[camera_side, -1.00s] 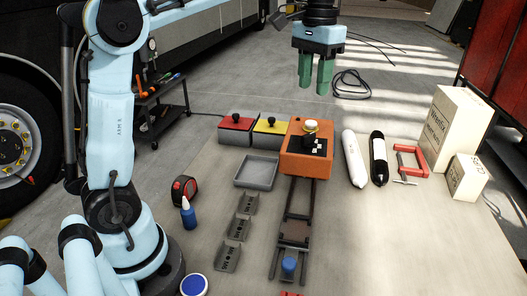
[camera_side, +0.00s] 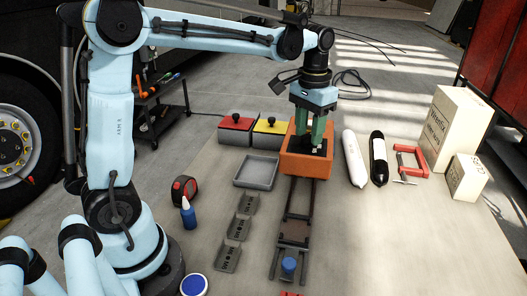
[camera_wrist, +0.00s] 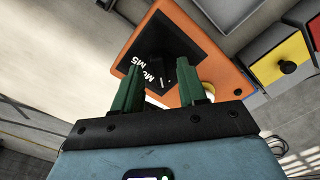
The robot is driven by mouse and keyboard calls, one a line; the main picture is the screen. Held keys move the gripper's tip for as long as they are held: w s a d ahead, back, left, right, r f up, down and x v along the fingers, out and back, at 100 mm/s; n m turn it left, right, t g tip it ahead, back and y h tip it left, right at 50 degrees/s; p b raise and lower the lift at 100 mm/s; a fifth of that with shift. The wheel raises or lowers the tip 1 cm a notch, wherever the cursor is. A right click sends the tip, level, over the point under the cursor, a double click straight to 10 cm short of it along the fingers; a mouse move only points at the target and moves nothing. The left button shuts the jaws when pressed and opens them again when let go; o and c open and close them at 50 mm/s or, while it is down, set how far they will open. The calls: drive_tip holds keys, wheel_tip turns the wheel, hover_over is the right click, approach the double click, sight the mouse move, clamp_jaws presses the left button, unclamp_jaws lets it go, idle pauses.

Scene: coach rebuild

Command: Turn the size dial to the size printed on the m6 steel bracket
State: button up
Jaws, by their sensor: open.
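The size dial is on an orange box (camera_side: 307,168), which has a black plate (camera_side: 322,152) on top. The wrist view shows the orange box (camera_wrist: 141,37) and black plate (camera_wrist: 180,42) with white size marks, of which M5 and M6 seem readable. My gripper (camera_side: 312,138) is open and low over the plate, its green fingers around the dial's place. The fingers (camera_wrist: 160,85) are apart in the wrist view; they hide much of the dial, and I cannot tell its setting or any contact. Three grey brackets (camera_side: 250,203) (camera_side: 239,228) (camera_side: 228,258) lie in a row; their print is too small to read.
A grey tray (camera_side: 255,171) stands left of the orange box. Behind it are boxes with red (camera_side: 236,123) and yellow (camera_side: 270,126) tops. A white bottle (camera_side: 354,158), black bottle (camera_side: 378,160) and red clamp (camera_side: 410,160) lie right. A rail (camera_side: 294,222) runs in front.

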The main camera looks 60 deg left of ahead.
drive_tip(key=shift+f, duration=0.1)
clamp_jaws()
drive_tip(key=shift+m, duration=0.3)
drive_tip(key=m, duration=0.9)
idle(0.5)
idle(0.5)
unclamp_jaws()
